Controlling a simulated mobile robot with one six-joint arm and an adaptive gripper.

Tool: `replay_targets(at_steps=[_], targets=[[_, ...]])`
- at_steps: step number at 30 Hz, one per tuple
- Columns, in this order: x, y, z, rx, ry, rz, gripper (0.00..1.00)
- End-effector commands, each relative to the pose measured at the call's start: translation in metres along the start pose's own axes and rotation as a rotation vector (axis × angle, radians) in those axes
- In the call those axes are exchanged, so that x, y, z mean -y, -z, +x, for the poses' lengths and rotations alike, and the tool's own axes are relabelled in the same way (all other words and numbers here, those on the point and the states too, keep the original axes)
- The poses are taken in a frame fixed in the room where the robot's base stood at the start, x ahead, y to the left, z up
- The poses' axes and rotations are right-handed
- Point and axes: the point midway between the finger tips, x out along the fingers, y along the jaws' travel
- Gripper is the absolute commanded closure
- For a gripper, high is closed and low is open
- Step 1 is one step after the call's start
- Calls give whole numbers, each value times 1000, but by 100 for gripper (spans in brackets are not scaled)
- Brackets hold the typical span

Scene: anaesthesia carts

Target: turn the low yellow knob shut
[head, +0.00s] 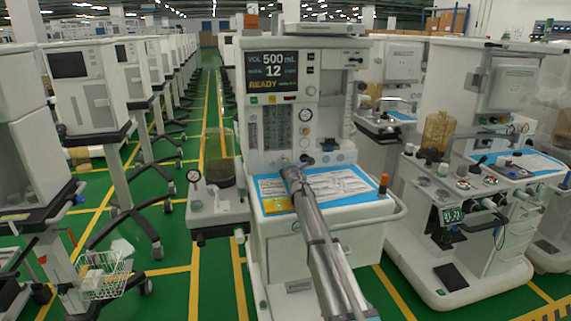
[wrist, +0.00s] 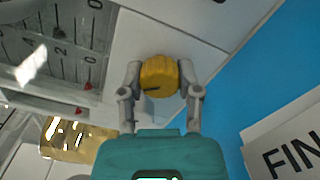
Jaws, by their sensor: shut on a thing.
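The yellow knob (wrist: 159,78) sits on the white front panel of the machine, with a dark mark line on its face at the left. My gripper (wrist: 161,70) has one grey finger on each side of the knob and is shut on it. In the head view my arm reaches up to the panel of the middle machine (head: 262,170), below its display. My gripper (head: 290,165) ends at the panel there, and the knob cannot be made out behind it.
Flow tubes (wrist: 70,45) with printed scales stand left of the knob. A blue-edged work surface with printed sheets (head: 335,183) lies under my arm. A small orange-topped item (head: 383,183) stands at its right edge. Other carts (head: 480,190) flank the machine; green aisle floor lies left.

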Motion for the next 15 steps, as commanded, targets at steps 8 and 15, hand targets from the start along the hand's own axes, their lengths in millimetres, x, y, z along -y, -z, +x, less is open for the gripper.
replay_targets(at_steps=[8, 15], targets=[[0, 0, 1, 0, 0, 261, 100], [-1, 0, 1, 0, 0, 462, 100]])
